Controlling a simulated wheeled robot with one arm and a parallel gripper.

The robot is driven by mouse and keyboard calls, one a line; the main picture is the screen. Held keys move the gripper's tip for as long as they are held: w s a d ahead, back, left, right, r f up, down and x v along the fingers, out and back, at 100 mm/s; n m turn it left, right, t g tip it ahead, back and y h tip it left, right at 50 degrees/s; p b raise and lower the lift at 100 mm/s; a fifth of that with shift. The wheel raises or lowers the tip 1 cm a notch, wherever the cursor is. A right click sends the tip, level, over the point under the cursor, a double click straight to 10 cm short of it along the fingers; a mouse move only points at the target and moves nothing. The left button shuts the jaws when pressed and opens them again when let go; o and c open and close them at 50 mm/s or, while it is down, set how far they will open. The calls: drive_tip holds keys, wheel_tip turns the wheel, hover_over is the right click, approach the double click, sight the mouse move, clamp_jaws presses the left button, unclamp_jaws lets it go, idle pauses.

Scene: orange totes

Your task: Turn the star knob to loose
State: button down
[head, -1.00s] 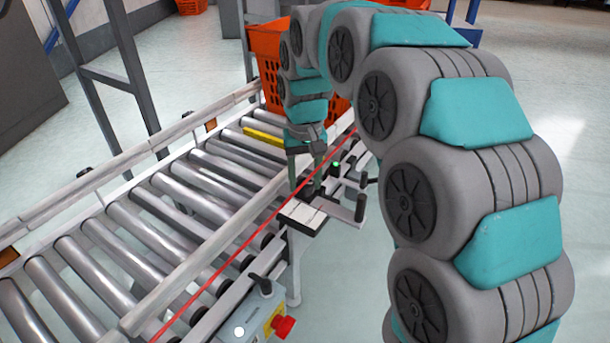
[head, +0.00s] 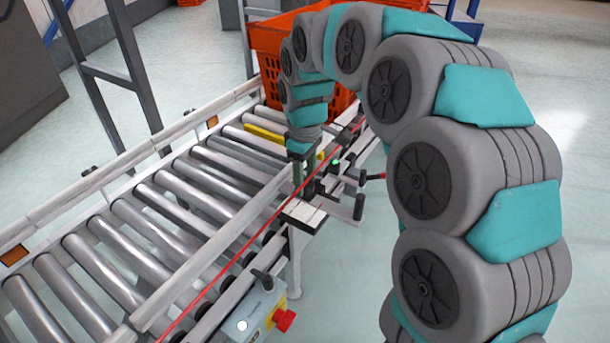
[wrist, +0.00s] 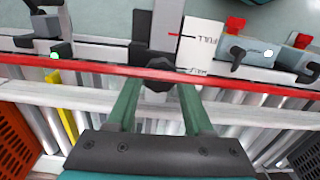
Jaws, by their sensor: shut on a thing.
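The star knob (wrist: 160,74) is a small dark knob on the conveyor's side rail. In the wrist view it sits between the tips of my gripper's two green fingers (wrist: 160,86), which are shut on it. In the head view my gripper (head: 304,180) points down at the rail beside the rollers, and the knob is mostly hidden by the fingers. A white plate (wrist: 203,45) with a red mark and upside-down lettering lies beside the knob. The lettering is too small to read surely.
A red cord (head: 228,256) runs along the rail, close by my fingers. A black handle (head: 359,207) juts out beside the knob. A control box (head: 258,306) with a red button hangs nearer. An orange tote (head: 270,38) stands behind my wrist. Rollers (head: 120,245) lie empty at left.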

sight(305, 183)
drive_tip(key=shift+r+n, duration=0.1)
drive_tip(key=shift+n, duration=0.5)
drive_tip(key=shift+c, duration=1.4)
unclamp_jaws()
wheel_tip(305, 183, up, 8)
drive_tip(key=shift+f, duration=0.15)
